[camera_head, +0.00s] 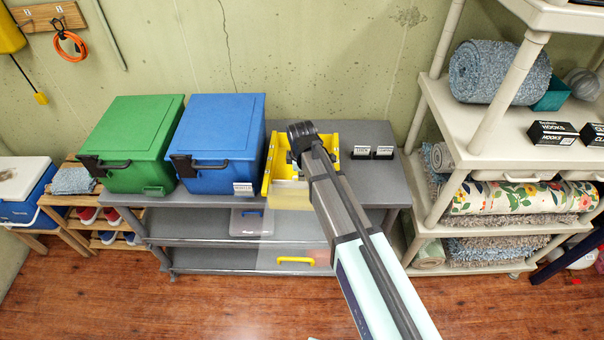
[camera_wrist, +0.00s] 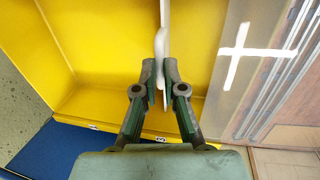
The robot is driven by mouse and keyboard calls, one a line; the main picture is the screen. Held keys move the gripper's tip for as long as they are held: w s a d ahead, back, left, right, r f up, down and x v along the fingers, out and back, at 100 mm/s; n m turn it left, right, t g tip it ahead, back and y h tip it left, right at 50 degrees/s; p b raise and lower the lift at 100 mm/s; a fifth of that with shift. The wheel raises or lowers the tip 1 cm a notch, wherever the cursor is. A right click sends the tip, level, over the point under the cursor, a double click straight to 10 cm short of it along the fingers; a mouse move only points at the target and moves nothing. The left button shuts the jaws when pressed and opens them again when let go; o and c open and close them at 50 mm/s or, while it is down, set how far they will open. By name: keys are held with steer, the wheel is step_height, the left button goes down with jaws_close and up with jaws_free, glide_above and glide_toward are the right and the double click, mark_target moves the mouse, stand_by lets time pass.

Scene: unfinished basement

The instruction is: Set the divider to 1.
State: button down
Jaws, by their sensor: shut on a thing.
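A yellow bin (camera_head: 268,165) with a pale front stands on the grey workbench, right of the blue box. In the wrist view, the yellow bin (camera_wrist: 100,40) fills the upper left. A thin white divider (camera_wrist: 164,45) stands inside it, seen nearly edge-on. My gripper (camera_wrist: 159,80) is shut on the divider's near edge. A small mark like a 3 (camera_wrist: 161,140) shows on the near yellow wall, partly hidden by my gripper. A see-through front panel with a white cross (camera_wrist: 243,54) is at the right. In the head view my arm covers the bin's right part and most of my gripper.
A blue lidded box (camera_head: 218,135) and a green lidded box (camera_head: 130,140) stand left of the bin. Two small dark label stands (camera_head: 372,153) are to its right on the workbench (camera_head: 380,180). A beige shelf unit (camera_head: 490,130) with rugs stands further right.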

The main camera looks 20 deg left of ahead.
steer(key=w+a, duration=0.1)
steer(key=w, duration=0.3)
steer(key=w+a+b, duration=0.1)
steer(key=w, duration=0.3)
steer(key=w+a, duration=0.1)
steer(key=w, duration=0.3)
steer(key=shift+a+b, duration=0.15)
steer(key=shift+b, duration=0.25)
steer(key=c, duration=1.2)
jaws_free()
steer(key=shift+c, duration=0.2)
step_height(320, 180, up, 12)
steer(key=s, duration=0.2)
steer(key=shift+s+d, duration=0.15)
steer(key=shift+d, duration=0.2)
steer(key=shift+f, duration=0.1)
